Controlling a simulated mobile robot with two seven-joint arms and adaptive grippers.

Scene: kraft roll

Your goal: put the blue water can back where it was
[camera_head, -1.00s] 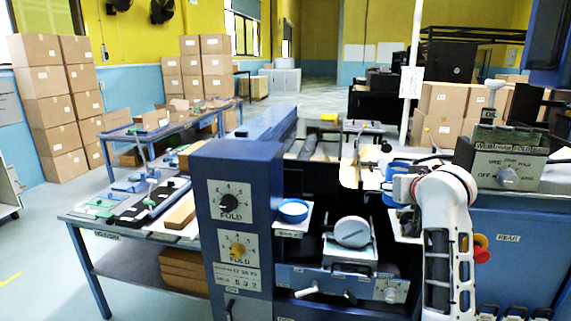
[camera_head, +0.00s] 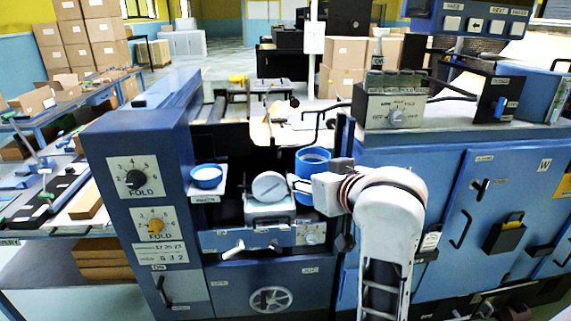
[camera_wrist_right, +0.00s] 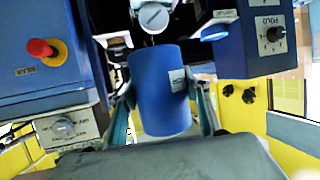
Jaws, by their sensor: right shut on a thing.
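The blue water can (camera_head: 312,160) is a plain blue cylinder with an open top. My right gripper (camera_head: 322,188) is shut on it and holds it near the right side of the machine's open bay. In the right wrist view the can (camera_wrist_right: 158,92) sits between the two fingers of the gripper (camera_wrist_right: 163,110), with a pale label on its side. The head view hides the can's lower part behind the gripper, so I cannot tell whether its base touches anything. My left gripper is not in view.
A blue bowl (camera_head: 207,175) stands on a small white shelf left of the bay. A round white-faced part (camera_head: 269,187) sits between bowl and can. A control box (camera_head: 395,112) stands on the machine top at right. A red knob (camera_wrist_right: 40,48) shows in the wrist view.

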